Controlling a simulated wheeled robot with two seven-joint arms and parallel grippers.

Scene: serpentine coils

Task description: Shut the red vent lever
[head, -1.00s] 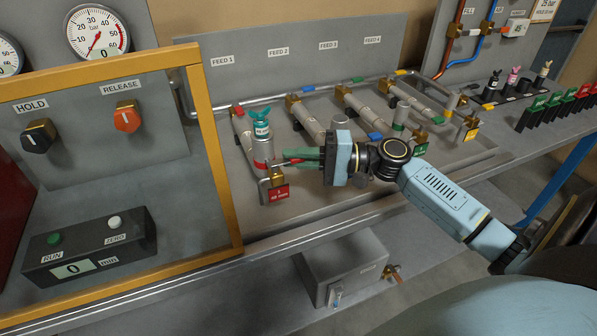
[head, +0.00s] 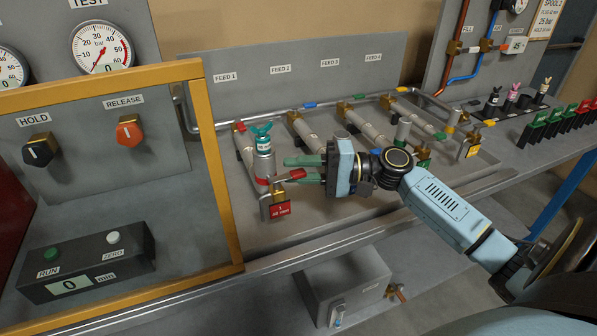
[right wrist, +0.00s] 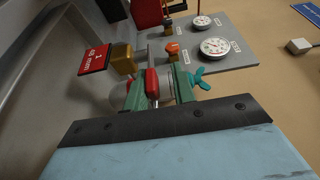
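The red vent lever (head: 297,174) is on the front valve of the leftmost feed line, by a red tag (head: 279,210). Its handle points right, out from the valve and across the line. My right gripper (head: 305,169) reaches in from the right, its green fingers apart on either side of the handle. In the right wrist view the red lever (right wrist: 152,86) lies between the fingers (right wrist: 158,88), closer to the left one. A gap shows on its other side, so the gripper looks open around it. My left gripper is out of view.
A grey cylinder with a teal wing cap (head: 263,145) stands just behind the lever, close to the fingers. A yellow frame (head: 217,165) stands to the left. Other feed lines (head: 318,132) run behind my gripper. The bench front edge is clear.

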